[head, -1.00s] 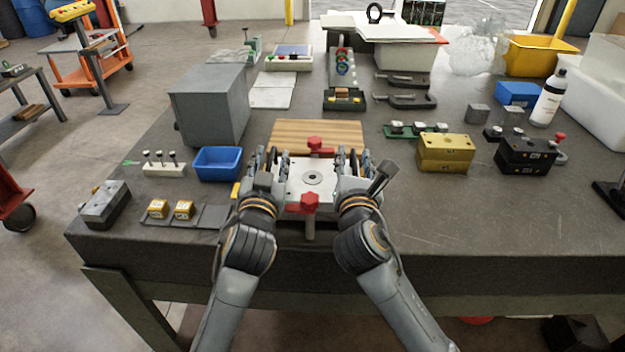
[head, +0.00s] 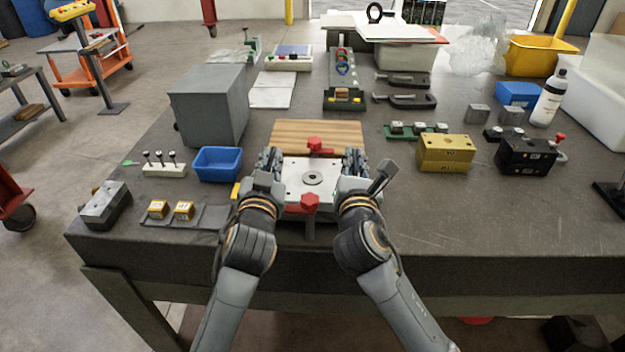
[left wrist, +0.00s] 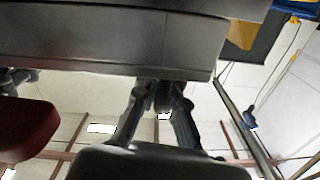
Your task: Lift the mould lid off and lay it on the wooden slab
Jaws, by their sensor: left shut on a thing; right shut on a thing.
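The mould lid (head: 313,168) is a pale metal plate with a dark-ringed round centre, lying flat near the table's front edge. A red star knob (head: 314,143) is at its far side and another (head: 309,202) at its near side. My left gripper (head: 270,161) is shut on its left side, and my right gripper (head: 354,162) on its right side. The mould's lower part is largely hidden, so I cannot tell whether the lid is raised. The wooden slab (head: 318,132) lies flat and bare just beyond the lid. The left wrist view shows my left gripper's fingers (left wrist: 160,105) against the ceiling.
A grey box (head: 208,105) and a blue bin (head: 217,163) stand to the left. A yellow block (head: 445,153) and a black block (head: 525,155) stand to the right. A green tray (head: 344,100) and dark clamps are behind the slab. The table's front right is clear.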

